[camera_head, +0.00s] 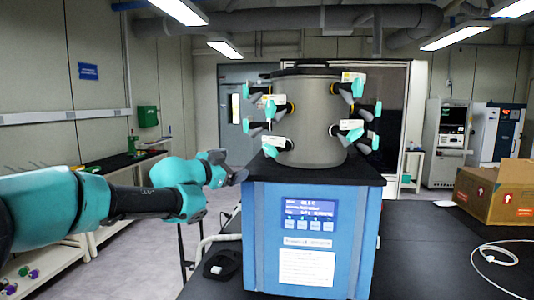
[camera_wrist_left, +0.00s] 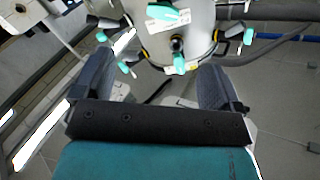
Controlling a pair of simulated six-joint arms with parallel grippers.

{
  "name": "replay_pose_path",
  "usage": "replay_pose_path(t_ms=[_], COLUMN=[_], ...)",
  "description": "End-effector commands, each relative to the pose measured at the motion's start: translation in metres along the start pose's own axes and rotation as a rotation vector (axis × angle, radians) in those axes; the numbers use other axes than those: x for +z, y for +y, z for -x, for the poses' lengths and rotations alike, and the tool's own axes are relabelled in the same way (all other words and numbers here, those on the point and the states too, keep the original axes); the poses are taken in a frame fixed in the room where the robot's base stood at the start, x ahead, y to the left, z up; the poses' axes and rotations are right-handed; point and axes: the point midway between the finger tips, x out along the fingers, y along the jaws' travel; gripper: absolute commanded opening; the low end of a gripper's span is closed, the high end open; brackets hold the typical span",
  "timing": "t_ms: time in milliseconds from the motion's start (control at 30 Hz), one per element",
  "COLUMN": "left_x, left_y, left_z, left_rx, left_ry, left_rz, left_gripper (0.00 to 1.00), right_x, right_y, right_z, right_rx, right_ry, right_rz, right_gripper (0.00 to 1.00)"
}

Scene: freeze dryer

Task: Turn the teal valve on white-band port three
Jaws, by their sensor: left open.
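The freeze dryer's steel drum (camera_head: 315,118) stands on a blue cabinet (camera_head: 262,215). Teal valves sit on ports around its sides, among them an upper left one (camera_head: 270,108), a lower left one (camera_head: 270,150), a lower right one (camera_head: 355,134) and an upper right one (camera_head: 358,88). White tags hang by several ports; I cannot tell which is white-band port three. My left gripper (camera_head: 228,167) is open and empty, left of the drum and apart from it. In the left wrist view, a teal valve (camera_wrist_left: 180,63) shows beyond and between the open fingers, with another valve (camera_wrist_left: 168,15) above it.
A black mouse-like object (camera_head: 222,263) lies on the dark bench left of the cabinet. A cardboard box (camera_head: 495,193) and a white cable (camera_head: 495,252) lie on the right. A black plate (camera_head: 350,172) tops the cabinet. Space left of the drum is open.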

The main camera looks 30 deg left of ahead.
Motion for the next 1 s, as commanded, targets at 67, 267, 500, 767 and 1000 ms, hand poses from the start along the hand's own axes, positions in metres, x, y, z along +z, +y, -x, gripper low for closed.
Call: replay_pose_path(t_ms=[67,267,500,767,1000], left_x=[-0.009,-0.011,-0.01,-0.011,-0.011], left_y=[-0.006,-0.007,-0.007,-0.006,-0.007], left_z=[0.006,0.007,0.004,-0.022,-0.061], left_rx=[-0.01,-0.011,-0.011,-0.008,-0.009], left_ry=[0.011,0.013,0.012,0.014,0.013], left_rz=[-0.019,-0.023,-0.021,-0.02,-0.02], left_gripper=[0.9,0.9,0.9,0.9,0.9], right_x=[0.0,0.0,0.0,0.0,0.0], right_y=[0.0,0.0,0.0,0.0,0.0], right_z=[0.0,0.0,0.0,0.0,0.0], right_rx=[0.0,0.0,0.0,0.0,0.0], right_ry=[0.0,0.0,0.0,0.0,0.0], right_rz=[0.0,0.0,0.0,0.0,0.0], right_gripper=[0.43,0.43,0.43,0.43,0.43])
